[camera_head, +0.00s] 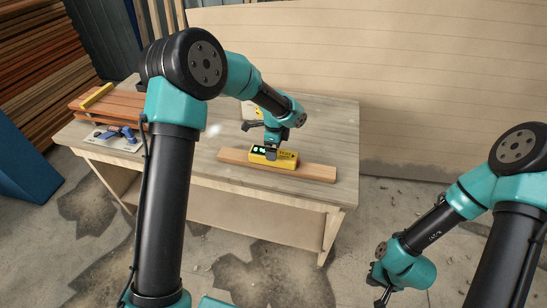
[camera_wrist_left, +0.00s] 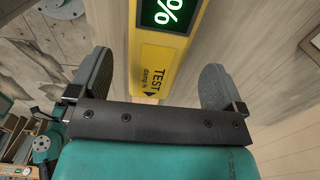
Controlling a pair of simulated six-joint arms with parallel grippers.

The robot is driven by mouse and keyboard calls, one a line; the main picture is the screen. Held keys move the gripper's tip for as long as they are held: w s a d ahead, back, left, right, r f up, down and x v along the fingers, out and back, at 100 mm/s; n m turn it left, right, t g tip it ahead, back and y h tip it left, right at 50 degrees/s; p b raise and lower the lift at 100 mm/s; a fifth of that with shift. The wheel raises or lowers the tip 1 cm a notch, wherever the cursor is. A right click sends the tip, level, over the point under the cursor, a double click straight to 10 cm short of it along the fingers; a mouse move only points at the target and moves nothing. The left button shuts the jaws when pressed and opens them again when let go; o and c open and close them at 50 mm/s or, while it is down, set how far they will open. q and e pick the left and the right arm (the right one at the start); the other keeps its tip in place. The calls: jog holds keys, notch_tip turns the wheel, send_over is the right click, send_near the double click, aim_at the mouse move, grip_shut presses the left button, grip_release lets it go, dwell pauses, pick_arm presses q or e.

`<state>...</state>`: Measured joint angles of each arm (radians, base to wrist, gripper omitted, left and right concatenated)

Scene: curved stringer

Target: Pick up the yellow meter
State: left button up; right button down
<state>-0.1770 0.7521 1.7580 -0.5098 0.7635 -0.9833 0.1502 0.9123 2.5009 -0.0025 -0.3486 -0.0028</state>
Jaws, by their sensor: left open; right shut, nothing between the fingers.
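The display and the "TEST" label show there. My right gripper (camera_head: 382,293) is shut and empty, away from the bench at the lower right.
The workbench (camera_head: 215,165) has a stack of reddish boards with a yellow bar (camera_head: 97,95) at its left end. A blue tool (camera_head: 115,134) lies in front of the stack. A large panel (camera_head: 440,75) stands behind the bench. Bare bench lies left of the plank.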

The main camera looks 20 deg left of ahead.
pick_arm(q)
jog(key=shift+f, duration=0.1)
jog(key=shift+s+a+f, duration=0.1)
jog(key=shift+f, duration=1.15)
jog(key=shift+s+a+f, duration=0.1)
jog(key=shift+f, duration=1.15)
jog(key=shift+c, duration=0.4)
jog(key=shift+w, duration=0.1)
jog(key=c, duration=1.2)
jog(key=shift+r, duration=0.15)
